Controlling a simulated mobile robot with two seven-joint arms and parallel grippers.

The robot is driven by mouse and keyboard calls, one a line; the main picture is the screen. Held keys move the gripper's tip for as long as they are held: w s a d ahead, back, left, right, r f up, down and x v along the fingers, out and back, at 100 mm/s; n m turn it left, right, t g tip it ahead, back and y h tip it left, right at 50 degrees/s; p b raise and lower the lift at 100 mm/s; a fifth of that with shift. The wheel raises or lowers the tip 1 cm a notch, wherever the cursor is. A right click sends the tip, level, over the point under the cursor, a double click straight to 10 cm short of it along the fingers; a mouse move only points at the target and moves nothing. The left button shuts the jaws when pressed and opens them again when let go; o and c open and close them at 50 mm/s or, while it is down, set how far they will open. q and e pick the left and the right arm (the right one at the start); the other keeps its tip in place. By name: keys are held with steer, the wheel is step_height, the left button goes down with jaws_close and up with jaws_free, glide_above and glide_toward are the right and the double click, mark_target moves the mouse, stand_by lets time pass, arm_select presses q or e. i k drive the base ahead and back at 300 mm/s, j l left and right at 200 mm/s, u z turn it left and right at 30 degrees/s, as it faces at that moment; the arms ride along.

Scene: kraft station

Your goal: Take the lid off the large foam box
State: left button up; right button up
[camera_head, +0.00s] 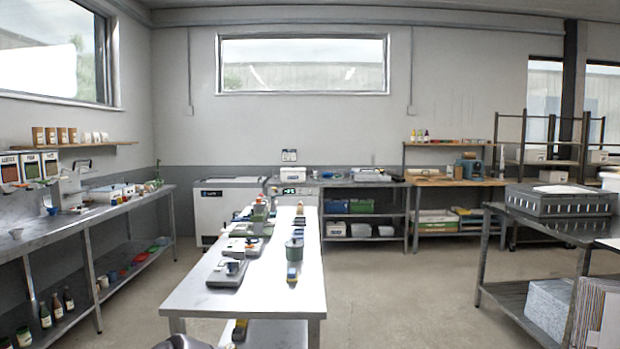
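I cannot tell for sure which thing is the large foam box. A low white box (371,175) stands on the back bench, small in view, and I cannot make out its lid. A smaller white box (293,174) sits on an appliance to its left. A large dark grey slotted box (560,201) with a pale sheet on top stands on the right table; its material is unclear. Neither of my grippers can be made out. A grey shape at the bottom edge, left of centre, may be part of me.
A long white table (290,280) with several devices runs ahead of me. A steel bench (100,205) lines the left wall. A white chest unit (226,208) stands at the back. Open floor (405,290) lies between the white table and the right table (540,228).

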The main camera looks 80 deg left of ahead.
mark_target(285, 177)
steer(key=u, duration=2.7)
steer(key=i+l+z, duration=1.05)
steer(key=i+z, duration=0.2)
steer(key=i+l, duration=0.15)
steer(key=i, duration=0.4)
steer(key=i+l+u, duration=0.1)
steer(key=i, duration=0.5)
steer(key=i+j+u, duration=0.1)
steer(key=i+u, duration=0.4)
steer(key=i+l+u, duration=0.1)
steer(key=i+u, duration=0.5)
steer(key=i, duration=1.25)
